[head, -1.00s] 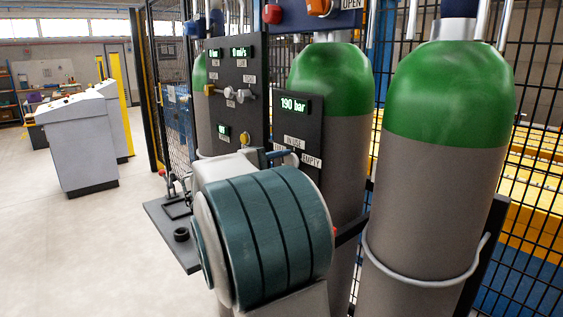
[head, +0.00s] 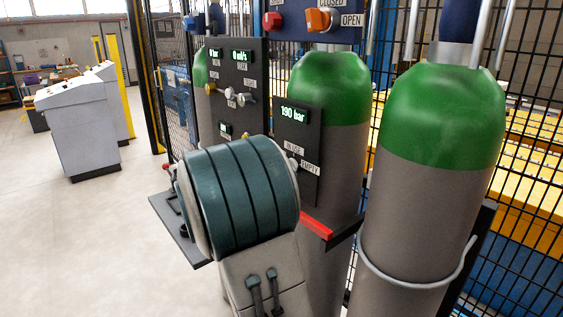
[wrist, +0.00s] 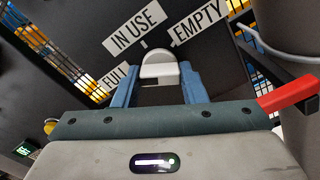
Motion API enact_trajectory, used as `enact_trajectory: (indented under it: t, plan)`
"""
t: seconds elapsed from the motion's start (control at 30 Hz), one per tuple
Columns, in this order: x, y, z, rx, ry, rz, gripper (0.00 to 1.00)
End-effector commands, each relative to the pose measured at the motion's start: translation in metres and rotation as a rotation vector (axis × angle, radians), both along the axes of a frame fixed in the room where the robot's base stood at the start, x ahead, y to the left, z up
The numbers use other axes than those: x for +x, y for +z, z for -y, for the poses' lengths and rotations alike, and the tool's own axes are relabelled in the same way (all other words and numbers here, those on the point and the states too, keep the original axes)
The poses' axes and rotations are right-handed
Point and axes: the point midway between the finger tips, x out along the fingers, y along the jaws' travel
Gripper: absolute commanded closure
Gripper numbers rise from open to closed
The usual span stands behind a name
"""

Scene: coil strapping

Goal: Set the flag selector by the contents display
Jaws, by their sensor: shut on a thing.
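The contents display (head: 294,115) reads 190 bar in green on a dark panel (head: 313,128). Below it are the labels IN USE (head: 294,147) and EMPTY (head: 310,167). The wrist view also shows the labels FULL (wrist: 113,78), IN USE (wrist: 134,30) and EMPTY (wrist: 198,22) fanned around the flag selector (wrist: 158,70), a pale rounded tab. My gripper (wrist: 163,80) has its blue fingers on both sides of the tab and is shut on it. Which label the flag points at is hard to tell. In the head view my arm hides the gripper and the FULL label.
Green-topped grey cylinders (head: 440,130) stand right of and behind the panel. A red bar (head: 316,224) sticks out close to my wrist. A second panel (head: 238,75) with knobs stands left. Orange (head: 318,19) and red (head: 272,22) valve knobs are above. Open floor lies left.

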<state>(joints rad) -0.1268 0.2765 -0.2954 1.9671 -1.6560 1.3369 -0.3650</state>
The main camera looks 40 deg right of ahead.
Motion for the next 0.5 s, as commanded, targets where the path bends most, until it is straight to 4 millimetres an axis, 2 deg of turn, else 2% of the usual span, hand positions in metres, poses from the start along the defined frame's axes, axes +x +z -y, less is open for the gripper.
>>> enact_trajectory:
  t: [0.5]
  plan:
    - [0.0002, -0.0010, -0.0004, -0.008, 0.001, -0.106, 0.85]
